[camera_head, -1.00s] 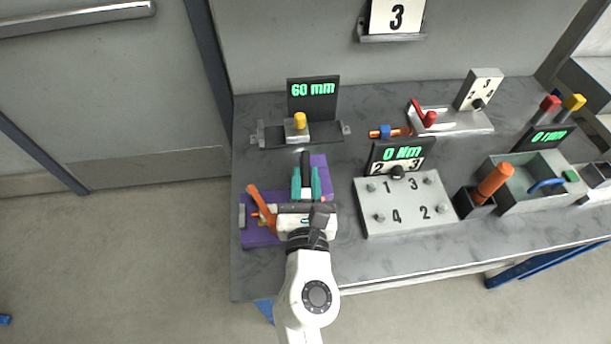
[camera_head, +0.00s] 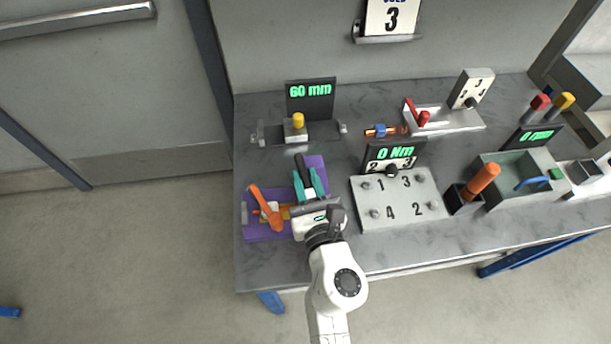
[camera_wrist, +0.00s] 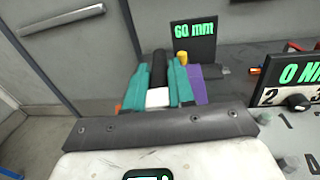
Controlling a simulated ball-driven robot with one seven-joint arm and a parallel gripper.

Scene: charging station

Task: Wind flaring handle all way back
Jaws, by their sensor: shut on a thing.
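A purple base (camera_head: 258,232) lies at the left end of the bench and carries the flaring tool. An orange lever (camera_head: 262,205) slants over its left part. A black handle (camera_head: 302,164) sticks out beyond my teal fingertips. My gripper (camera_head: 309,183) is over the right part of the purple base, shut on the black handle. In the wrist view the black handle (camera_wrist: 160,64) stands between the two teal fingers, with a white block nearer the palm. My gripper and wrist hide part of the tool. The handle's lower joint is hidden.
A slide gauge with a yellow knob (camera_head: 298,120) and a "60 mm" display (camera_head: 311,92) stands behind. A numbered bolt plate (camera_head: 398,198) with a "0 Nm" display is close on the right. The bench's front edge and open floor lie nearer me.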

